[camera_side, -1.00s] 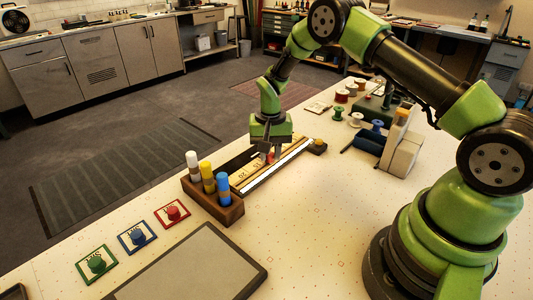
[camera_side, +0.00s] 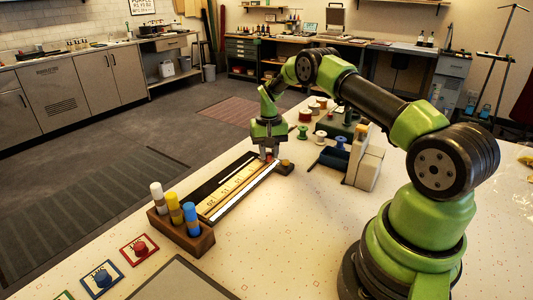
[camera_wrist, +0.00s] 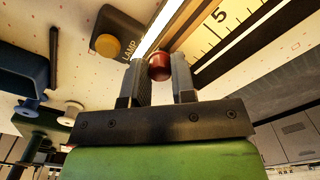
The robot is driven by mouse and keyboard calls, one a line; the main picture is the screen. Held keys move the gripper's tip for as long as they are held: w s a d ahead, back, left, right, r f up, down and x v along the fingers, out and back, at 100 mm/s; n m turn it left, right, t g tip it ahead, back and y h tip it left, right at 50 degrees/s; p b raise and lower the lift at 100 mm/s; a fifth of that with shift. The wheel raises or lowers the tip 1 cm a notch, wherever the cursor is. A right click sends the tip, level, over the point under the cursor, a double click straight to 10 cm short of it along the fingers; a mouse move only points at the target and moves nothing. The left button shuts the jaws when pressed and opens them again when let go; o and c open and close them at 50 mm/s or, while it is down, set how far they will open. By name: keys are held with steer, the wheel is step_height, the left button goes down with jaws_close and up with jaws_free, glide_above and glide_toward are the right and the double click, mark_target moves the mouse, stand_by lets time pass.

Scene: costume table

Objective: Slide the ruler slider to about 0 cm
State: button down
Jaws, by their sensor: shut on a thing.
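The ruler (camera_side: 236,187) is a long pale scale with dark numbers, set in a dark frame with a white strip along its side. My gripper (camera_side: 268,156) is at the ruler's far end, by the lamp button. In the wrist view my gripper (camera_wrist: 161,66) is shut on the slider's round red knob (camera_wrist: 159,68), with one finger on each side. The scale (camera_wrist: 222,38) shows a 5 and tick marks to the right of the knob. The exact reading at the slider is hidden by the fingers.
An orange lamp button (camera_wrist: 108,46) on a dark base is close beside my gripper. A wooden holder (camera_side: 190,238) with white, yellow and blue sticks stands at the ruler's near end. Thread spools (camera_side: 320,136) and a blue bin (camera_side: 334,157) lie to the right.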

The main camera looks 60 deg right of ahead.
mark_target(270, 153)
steer(key=shift+d, duration=0.4)
steer(key=c, duration=1.1)
jaws_free()
steer(key=shift+o, duration=0.8)
steer(key=shift+a, duration=0.15)
steer(key=shift+r, duration=0.1)
step_height(270, 153, up, 10)
